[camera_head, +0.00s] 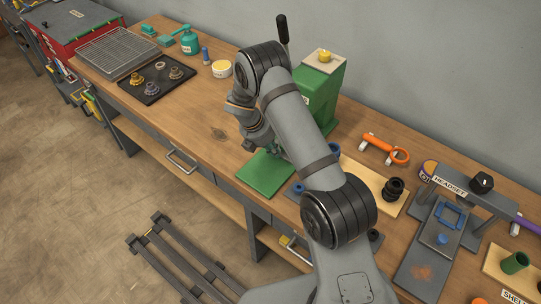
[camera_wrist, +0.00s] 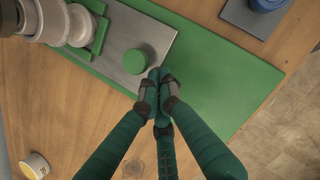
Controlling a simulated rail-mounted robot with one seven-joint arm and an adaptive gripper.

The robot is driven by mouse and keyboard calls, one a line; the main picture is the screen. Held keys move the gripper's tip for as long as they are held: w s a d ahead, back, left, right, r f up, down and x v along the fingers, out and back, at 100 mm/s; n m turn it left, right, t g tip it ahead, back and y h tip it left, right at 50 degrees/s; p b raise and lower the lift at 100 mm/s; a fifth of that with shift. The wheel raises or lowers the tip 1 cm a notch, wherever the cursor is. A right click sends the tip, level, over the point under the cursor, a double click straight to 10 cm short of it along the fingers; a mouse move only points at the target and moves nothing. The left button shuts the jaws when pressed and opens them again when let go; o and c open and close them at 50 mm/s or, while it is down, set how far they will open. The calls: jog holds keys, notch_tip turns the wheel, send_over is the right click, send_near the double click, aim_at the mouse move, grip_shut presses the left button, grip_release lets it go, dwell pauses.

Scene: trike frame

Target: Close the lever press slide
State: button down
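The lever press has a tall green body (camera_head: 322,95) with a black lever handle (camera_head: 282,28) standing up at its back left. Its green base plate (camera_head: 265,175) reaches out toward the bench front and also shows in the wrist view (camera_wrist: 235,85). In the wrist view the slide, a grey metal plate (camera_wrist: 110,55) with a round green knob (camera_wrist: 135,61), lies on the base. My gripper (camera_wrist: 160,78) has its teal fingers brought together, tips beside the knob at the slide's edge. Nothing is visible between them; contact is unclear. My arm hides the slide in the head view.
A cream-and-yellow tin (camera_head: 221,69) stands left of the press. A black tray (camera_head: 157,81) with small parts and a wire rack (camera_head: 112,52) lie farther left. An orange tool (camera_head: 386,148) and a headset press (camera_head: 447,225) are to the right. Bare wood lies left of the base plate.

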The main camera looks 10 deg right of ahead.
jog(key=a, duration=0.3)
jog(key=shift+s+a+r+b, duration=0.25)
jog(key=shift+s+r+b, duration=0.05)
jog(key=shift+s, duration=0.1)
jog(key=b+v, duration=0.1)
jog(key=v, duration=0.8)
jog(key=shift+r, duration=0.2)
jog(key=shift+s, duration=0.15)
jog(key=p+x, duration=0.1)
jog(key=x, duration=0.8)
jog(key=d, duration=0.2)
jog(key=w+d+f, duration=0.1)
jog(key=shift+p, duration=0.4)
jog(key=shift+w+d, duration=0.1)
jog(key=shift+d, duration=0.45)
